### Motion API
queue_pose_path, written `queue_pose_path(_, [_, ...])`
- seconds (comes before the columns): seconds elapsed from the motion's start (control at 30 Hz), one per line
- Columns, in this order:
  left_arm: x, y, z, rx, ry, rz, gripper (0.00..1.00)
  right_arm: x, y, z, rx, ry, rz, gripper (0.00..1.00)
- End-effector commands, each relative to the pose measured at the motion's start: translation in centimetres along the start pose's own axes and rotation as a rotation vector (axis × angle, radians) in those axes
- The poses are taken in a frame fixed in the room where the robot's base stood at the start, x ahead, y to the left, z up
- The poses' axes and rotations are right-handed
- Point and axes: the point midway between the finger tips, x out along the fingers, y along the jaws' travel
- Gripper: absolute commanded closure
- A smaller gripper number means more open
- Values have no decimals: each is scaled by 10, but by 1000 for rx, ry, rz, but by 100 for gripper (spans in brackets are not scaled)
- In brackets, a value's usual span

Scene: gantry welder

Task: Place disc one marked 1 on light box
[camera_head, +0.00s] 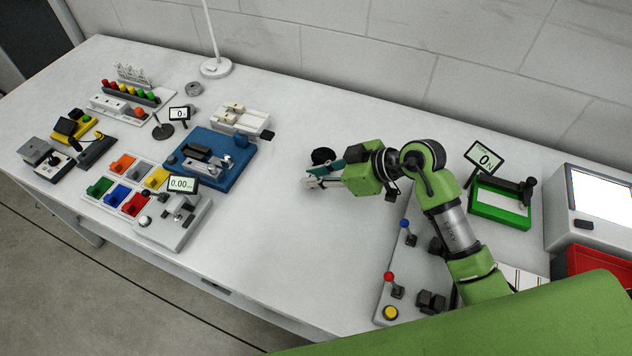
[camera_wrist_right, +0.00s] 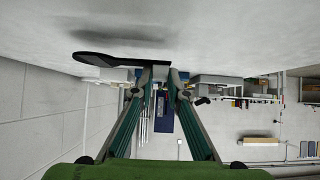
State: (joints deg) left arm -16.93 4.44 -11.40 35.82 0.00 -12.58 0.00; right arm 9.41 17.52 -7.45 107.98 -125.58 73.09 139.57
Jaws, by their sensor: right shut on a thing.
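My right gripper (camera_head: 324,174) is over the bare middle of the bench, shut on a dark disc (camera_head: 322,156). In the right wrist view the disc (camera_wrist_right: 108,60) shows nearly edge-on, sticking out to the left from between the fingertips (camera_wrist_right: 160,70). No number can be read on it. A grey box with a bright white panel (camera_head: 602,195), which looks like the light box, stands at the right end of the bench, well away from the disc. My left gripper is not in view.
A green-framed device (camera_head: 500,203) with a black handle and a display (camera_head: 485,159) stand between my right arm and the grey box. A control panel with knobs (camera_head: 385,300) lies below the arm. A red bin (camera_head: 595,262) is at far right. The bench middle (camera_head: 290,230) is clear.

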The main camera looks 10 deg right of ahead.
Motion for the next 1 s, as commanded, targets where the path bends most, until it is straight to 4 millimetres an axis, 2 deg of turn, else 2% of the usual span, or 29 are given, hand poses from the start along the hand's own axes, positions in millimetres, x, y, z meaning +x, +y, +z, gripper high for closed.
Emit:
queue_pose_path(0.1, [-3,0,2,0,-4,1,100,11,-2,16,7,-4,-4,98])
queue_pose_path(0.17, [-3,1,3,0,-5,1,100,14,-2,20,4,-3,-3,98])
queue_pose_path(0.5, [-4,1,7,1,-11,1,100,16,-1,23,4,-2,-2,98])
queue_pose_path(0.53, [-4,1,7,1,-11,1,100,16,-1,23,3,-2,-2,83])
queue_pose_path(0.6, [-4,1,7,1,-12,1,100,16,-1,23,3,-2,-2,69])
queue_pose_path(1.0, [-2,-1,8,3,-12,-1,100,13,-1,21,1,-2,0,69])
